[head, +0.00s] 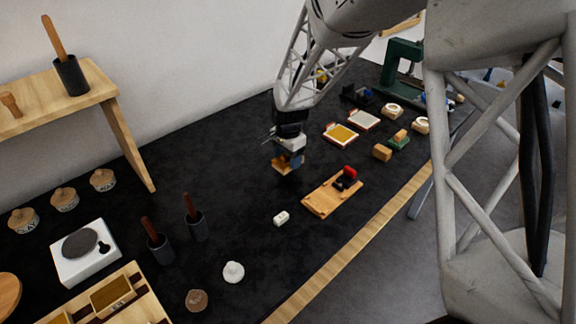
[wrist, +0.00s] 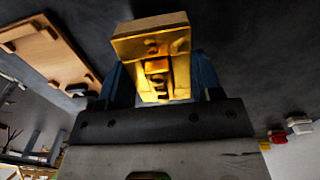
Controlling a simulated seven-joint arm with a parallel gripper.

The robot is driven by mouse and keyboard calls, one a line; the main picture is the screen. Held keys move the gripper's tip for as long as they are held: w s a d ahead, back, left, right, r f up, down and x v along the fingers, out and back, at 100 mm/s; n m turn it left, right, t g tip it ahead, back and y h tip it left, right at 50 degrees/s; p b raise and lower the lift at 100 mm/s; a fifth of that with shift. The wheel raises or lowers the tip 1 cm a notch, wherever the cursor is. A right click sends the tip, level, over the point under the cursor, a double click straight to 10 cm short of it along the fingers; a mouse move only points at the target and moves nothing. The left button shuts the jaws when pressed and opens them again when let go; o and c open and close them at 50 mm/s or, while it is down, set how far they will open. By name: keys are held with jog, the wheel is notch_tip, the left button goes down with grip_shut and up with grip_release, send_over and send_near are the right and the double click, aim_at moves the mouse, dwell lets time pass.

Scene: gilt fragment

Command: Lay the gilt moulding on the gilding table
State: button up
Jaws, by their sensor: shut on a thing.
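My gripper (head: 287,160) is above the dark tabletop (head: 240,130) near the middle of the head view. In the wrist view its two blue fingers stand on either side of the gilt moulding (wrist: 158,62) and are shut on it. The moulding is a stepped, shiny gold piece with a paler, flat edge. In the head view the moulding (head: 281,168) shows only as a small tan-gold shape under the gripper, apparently clear of the tabletop. I cannot tell from the frames which surface is the gilding table.
A wooden board (head: 320,203) with a red and black tool (head: 346,178) lies right of the gripper. Gold (head: 340,134) and pale (head: 363,119) framed pads lie behind it. A small white block (head: 281,218) is in front. A raised wooden bench (head: 95,82) stands at left.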

aim_at(288, 166)
jog(key=shift+f, duration=0.1)
jog(key=shift+f, duration=1.65)
jog(key=shift+f, duration=0.15)
jog(key=o, duration=0.9)
jog(key=shift+o, duration=0.2)
notch_tip(288, 166, up, 12)
jog(key=shift+r, duration=0.15)
